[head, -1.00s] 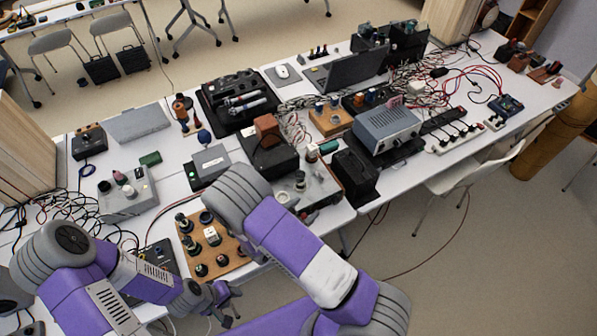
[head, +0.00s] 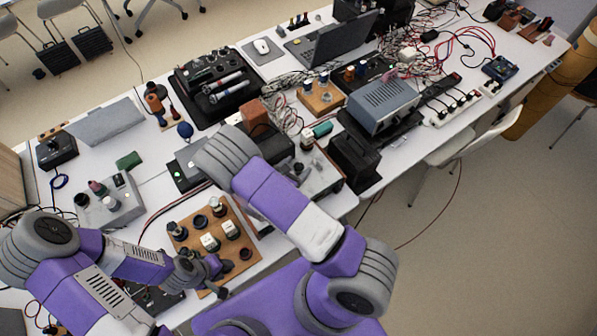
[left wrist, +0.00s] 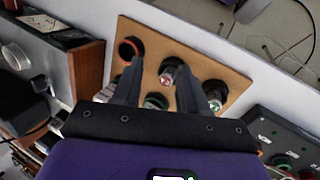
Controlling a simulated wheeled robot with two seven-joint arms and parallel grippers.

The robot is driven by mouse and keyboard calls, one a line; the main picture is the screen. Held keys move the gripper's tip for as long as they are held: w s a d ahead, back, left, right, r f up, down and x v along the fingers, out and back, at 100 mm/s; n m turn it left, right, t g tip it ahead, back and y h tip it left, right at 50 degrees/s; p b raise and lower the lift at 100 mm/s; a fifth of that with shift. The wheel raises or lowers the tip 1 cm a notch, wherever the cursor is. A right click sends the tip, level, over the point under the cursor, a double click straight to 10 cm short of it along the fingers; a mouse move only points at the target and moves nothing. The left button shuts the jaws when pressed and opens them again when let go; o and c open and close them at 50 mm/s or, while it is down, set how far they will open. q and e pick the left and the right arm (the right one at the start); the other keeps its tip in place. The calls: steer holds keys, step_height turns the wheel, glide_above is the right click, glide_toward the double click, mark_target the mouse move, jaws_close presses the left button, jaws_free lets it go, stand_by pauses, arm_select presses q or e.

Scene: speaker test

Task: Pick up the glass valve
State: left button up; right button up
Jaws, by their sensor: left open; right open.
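A tan wooden board (head: 243,213) on the white table holds several small round parts and two white cube-shaped parts (head: 231,228). I cannot tell for sure which part is the glass valve. My left gripper (head: 222,277) is open and empty at the board's near edge. In the left wrist view its two fingers (left wrist: 160,66) reach over the board (left wrist: 150,34). A round dark-based part with a pale top (left wrist: 170,72) shows between the fingertips, with no clear contact. A similar part (left wrist: 214,92) lies beside the right finger. My right gripper is hidden from view behind its own arm.
A grey box with knobs (head: 110,203) stands left of the board. A black box (head: 354,160) and a grey instrument (head: 385,104) stand to the right. Loose cables lie across the table. A strip of floor is free at right.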

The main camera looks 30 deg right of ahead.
steer(key=shift+x, duration=0.75)
steer(key=shift+w+d+f, duration=0.1)
steer(key=shift+w+d, duration=0.05)
steer(key=shift+d, duration=0.1)
steer(key=c, duration=1.1)
